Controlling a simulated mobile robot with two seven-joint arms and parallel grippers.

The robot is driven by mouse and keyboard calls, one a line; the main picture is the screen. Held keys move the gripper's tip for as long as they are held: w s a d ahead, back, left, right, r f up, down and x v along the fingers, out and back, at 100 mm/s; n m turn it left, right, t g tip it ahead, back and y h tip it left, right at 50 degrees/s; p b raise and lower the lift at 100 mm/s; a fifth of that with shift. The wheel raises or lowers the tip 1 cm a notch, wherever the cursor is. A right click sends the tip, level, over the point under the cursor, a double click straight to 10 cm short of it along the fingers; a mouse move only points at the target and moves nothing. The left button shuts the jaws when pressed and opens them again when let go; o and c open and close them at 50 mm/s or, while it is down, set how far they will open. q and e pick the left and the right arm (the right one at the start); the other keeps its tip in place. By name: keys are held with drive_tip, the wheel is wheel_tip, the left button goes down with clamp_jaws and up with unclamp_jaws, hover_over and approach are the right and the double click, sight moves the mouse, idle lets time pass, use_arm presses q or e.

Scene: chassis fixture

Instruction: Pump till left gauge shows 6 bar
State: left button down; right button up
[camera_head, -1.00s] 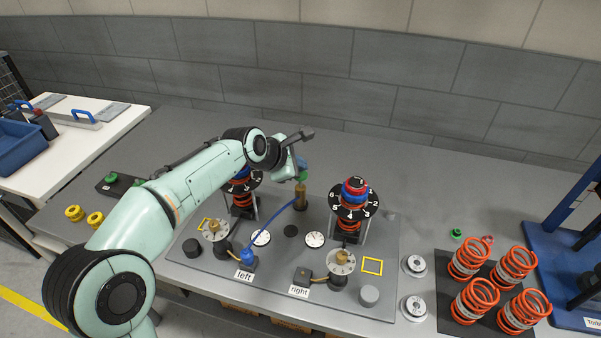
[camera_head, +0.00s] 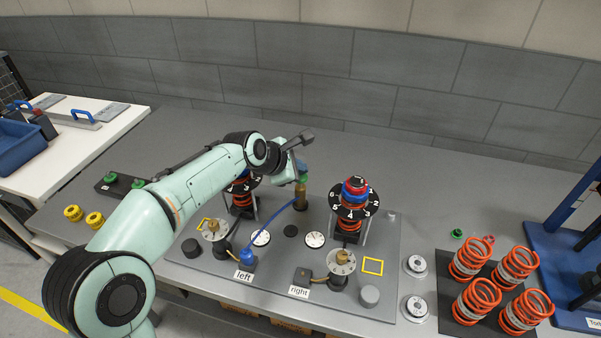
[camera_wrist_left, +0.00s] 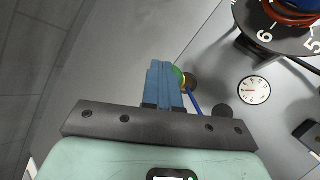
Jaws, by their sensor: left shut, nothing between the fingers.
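A brass pump (camera_head: 300,198) with a green part at its top stands at the back of the grey panel. A blue hose (camera_head: 277,219) runs from it to the blue connector (camera_head: 247,254) by the "left" label. The left gauge (camera_head: 261,238) is a white dial whose needle is too small to read. The right gauge (camera_head: 315,239) also shows a white dial. My left gripper (camera_head: 302,168) is over the pump top. In the left wrist view its blue fingers (camera_wrist_left: 164,84) are shut together, partly hiding the green and brass pump; contact cannot be told. My right gripper is not in view.
The right spring stand (camera_head: 353,198) with a numbered black disc rises right of the pump. Another stand (camera_head: 241,198) rises left, partly behind my arm. Orange springs (camera_head: 484,278) stand at the right. The bench behind the panel is clear.

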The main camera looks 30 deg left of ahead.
use_arm(q)
drive_tip(key=shift+f+b, duration=0.3)
drive_tip(key=shift+f, duration=0.45)
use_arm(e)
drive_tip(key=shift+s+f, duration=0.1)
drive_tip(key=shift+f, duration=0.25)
use_arm(q)
drive_tip(key=shift+r, duration=0.1)
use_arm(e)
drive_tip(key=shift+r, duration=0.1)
use_arm(q)
drive_tip(key=shift+r+p, duration=1.65)
drive_tip(key=shift+p, duration=0.1)
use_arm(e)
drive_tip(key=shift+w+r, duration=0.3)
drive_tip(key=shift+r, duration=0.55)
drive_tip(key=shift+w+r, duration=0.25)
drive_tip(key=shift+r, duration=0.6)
use_arm(q)
drive_tip(key=shift+r, duration=0.1)
drive_tip(key=shift+r+p, duration=0.6)
wheel_tip(320, 180, up, 4)
drive_tip(key=p, duration=0.3)
drive_tip(key=shift+f, duration=0.2)
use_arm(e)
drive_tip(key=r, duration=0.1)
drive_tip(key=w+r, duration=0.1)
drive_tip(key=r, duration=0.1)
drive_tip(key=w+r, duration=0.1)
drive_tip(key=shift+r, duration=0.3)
